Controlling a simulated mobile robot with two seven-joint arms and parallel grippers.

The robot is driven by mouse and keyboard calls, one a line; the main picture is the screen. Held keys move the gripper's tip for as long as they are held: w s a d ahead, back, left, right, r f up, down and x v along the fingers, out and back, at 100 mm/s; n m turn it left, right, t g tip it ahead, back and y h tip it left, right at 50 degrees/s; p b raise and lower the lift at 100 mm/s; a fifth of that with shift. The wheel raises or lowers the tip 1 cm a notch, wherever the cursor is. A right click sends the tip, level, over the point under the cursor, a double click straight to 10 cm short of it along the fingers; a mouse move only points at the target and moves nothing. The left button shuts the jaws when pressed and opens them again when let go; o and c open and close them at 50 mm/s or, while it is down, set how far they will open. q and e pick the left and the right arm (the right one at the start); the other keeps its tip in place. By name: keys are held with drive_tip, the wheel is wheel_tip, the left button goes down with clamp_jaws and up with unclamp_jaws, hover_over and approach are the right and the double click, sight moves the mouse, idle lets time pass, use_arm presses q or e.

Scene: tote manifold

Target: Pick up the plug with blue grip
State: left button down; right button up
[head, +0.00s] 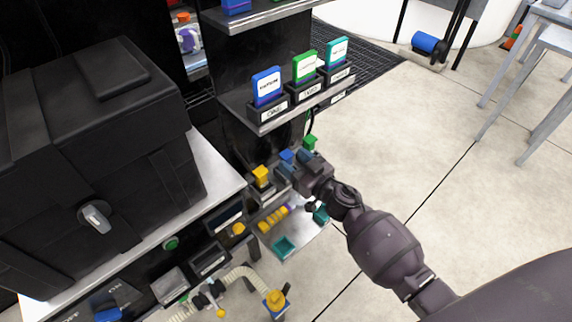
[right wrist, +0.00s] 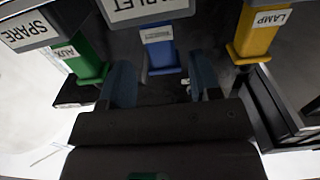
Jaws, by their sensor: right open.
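The plug with blue grip (right wrist: 160,52) stands between a green plug (right wrist: 82,60) and a yellow plug (right wrist: 255,35) in the right wrist view. It carries a small white label. In the head view its blue top (head: 287,155) shows just beyond my right gripper (head: 295,164), which partly covers it. My right gripper (right wrist: 163,84) is open, with one blue-grey finger to each side of the blue plug's line. The fingers look apart from the plug; I cannot tell how near they are in depth. My left gripper is not in view.
The yellow plug (head: 261,175) and green plug (head: 309,142) flank the blue one closely. A shelf (head: 290,115) with blue, green and teal labelled cards is above. A large black case (head: 90,140) stands at left. Open floor (head: 450,210) lies to the right.

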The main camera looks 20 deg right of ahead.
sight(283, 153)
drive_tip(key=x, duration=0.3)
drive_tip(key=shift+w+a+r+b, duration=0.1)
drive_tip(key=shift+w+a+b, duration=0.05)
drive_tip(key=shift+a+b, duration=0.15)
drive_tip(key=shift+w+a, duration=0.1)
drive_tip(key=shift+w, duration=0.25)
drive_tip(key=shift+w+a, duration=0.1)
drive_tip(key=shift+w, duration=0.25)
drive_tip(key=shift+r, duration=0.1)
